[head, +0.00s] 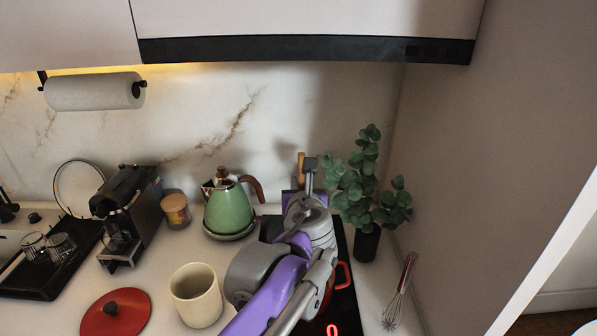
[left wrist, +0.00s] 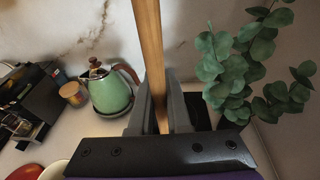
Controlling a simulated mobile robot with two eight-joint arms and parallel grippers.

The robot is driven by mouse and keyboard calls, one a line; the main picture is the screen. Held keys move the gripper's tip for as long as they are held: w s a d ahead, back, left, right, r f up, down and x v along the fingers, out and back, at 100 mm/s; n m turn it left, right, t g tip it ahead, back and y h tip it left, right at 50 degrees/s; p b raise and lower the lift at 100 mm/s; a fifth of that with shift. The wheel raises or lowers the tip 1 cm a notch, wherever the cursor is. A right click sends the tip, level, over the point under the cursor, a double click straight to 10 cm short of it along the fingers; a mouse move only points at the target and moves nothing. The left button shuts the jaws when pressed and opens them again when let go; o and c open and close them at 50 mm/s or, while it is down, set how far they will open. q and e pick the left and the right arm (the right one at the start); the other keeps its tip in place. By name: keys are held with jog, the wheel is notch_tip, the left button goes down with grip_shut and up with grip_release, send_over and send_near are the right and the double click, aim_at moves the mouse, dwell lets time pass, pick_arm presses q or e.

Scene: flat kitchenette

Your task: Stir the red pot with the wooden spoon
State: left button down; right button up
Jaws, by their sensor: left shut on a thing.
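My left gripper (head: 308,172) is shut on the wooden spoon (head: 300,162), only a short piece of which shows in the head view. In the left wrist view the spoon's long handle (left wrist: 149,45) stands nearly upright between the fingers of my left gripper (left wrist: 160,108); its lower end is hidden. The red pot (head: 343,275) is mostly hidden behind my left arm, with a red side handle showing on the dark cooktop (head: 348,303). I cannot tell whether the spoon is inside the pot. My right gripper is not in view.
The red lid (head: 114,313) lies on the counter left of a cream crock (head: 196,296). A green kettle (head: 229,208), a lidded jar (head: 175,210) and a coffee machine (head: 130,215) stand behind. A plant (head: 367,190) and a whisk (head: 398,295) are at the right, near the wall.

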pick_arm(q)
notch_tip(320, 180, down, 12)
jog(key=b, duration=0.5)
jog(key=shift+s+b, duration=0.3)
jog(key=shift+b, duration=0.1)
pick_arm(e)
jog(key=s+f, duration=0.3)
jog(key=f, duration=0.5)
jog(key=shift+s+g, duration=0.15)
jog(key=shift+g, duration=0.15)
pick_arm(q)
jog(key=shift+f, duration=0.1)
